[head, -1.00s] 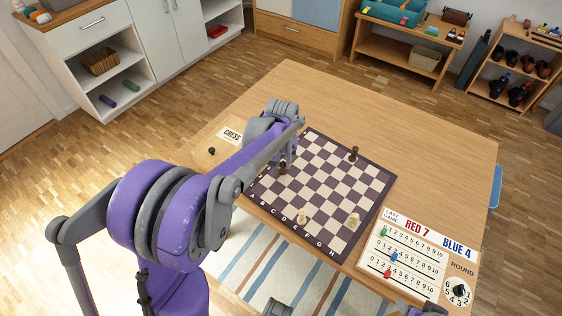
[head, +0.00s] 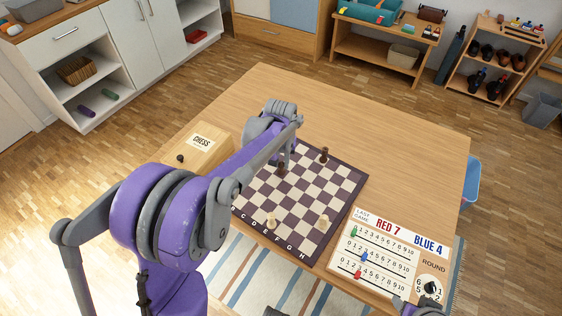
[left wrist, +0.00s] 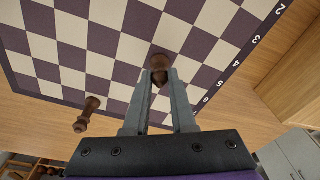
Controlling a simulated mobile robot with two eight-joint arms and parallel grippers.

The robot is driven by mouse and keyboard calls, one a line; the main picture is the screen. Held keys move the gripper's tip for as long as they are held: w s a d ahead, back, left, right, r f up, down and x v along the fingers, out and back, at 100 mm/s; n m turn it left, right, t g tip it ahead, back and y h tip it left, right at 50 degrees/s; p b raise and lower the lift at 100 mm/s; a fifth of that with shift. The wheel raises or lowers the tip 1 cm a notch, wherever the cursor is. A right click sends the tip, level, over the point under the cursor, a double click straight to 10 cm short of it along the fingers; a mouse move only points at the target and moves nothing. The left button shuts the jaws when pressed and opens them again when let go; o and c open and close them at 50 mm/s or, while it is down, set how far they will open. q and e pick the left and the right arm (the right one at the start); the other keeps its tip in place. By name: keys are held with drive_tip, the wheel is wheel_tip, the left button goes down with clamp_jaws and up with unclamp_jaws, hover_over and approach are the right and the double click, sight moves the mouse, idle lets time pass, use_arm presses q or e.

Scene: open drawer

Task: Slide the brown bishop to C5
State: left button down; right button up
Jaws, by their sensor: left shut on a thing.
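The brown bishop (left wrist: 161,66) is between the fingers of my left gripper (left wrist: 160,78) in the left wrist view. In the head view it shows as a dark piece (head: 281,169) at the board's upper left part, just below the left gripper (head: 286,155). The gripper is shut on it. The bishop appears upright, with its base at the board surface. The chessboard (head: 318,233) has letters along its near edge. Its numbers show in the left wrist view. The exact square under the bishop is hard to read.
Another dark piece (head: 323,156) stands near the board's far edge. Two pale pieces stand nearer, one (head: 271,220) by the lettered edge and one (head: 323,222) at the right. A chess box (head: 200,150) lies left; a score board (head: 385,258) lies right. The far table is clear.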

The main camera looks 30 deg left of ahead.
use_arm(q)
drive_tip(key=c, duration=0.7)
unclamp_jaws()
drive_tip(key=shift+o, duration=0.2)
wheel_tip(320, 180, up, 11)
drive_tip(key=s+p, duration=0.1)
drive_tip(key=shift+s+d, duration=0.15)
drive_tip(key=shift+f, duration=0.15)
